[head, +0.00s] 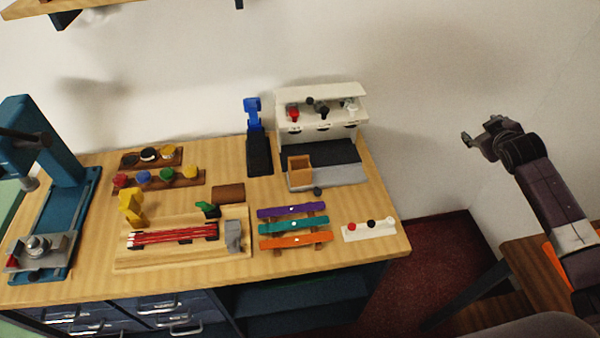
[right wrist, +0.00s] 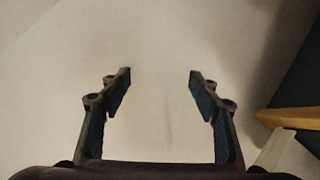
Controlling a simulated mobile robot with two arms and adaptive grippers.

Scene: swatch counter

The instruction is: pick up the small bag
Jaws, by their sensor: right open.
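A small tan, open-topped, bag-like container (head: 300,168) stands on the grey base of the white machine at the back right of the counter. It may be the small bag; I see no other bag. My right gripper (head: 482,133) is raised well to the right of the counter, far from this container. In the right wrist view its two fingers (right wrist: 160,76) are spread apart with nothing between them. My left gripper is not in view.
The white machine (head: 320,90) and a blue-and-black stand (head: 258,150) are at the counter's back. Purple, teal and orange bars (head: 295,241) lie in front, beside a white strip with knobs (head: 369,230). A teal press (head: 60,225) stands left. A gap separates the counter from a brown table (head: 540,262).

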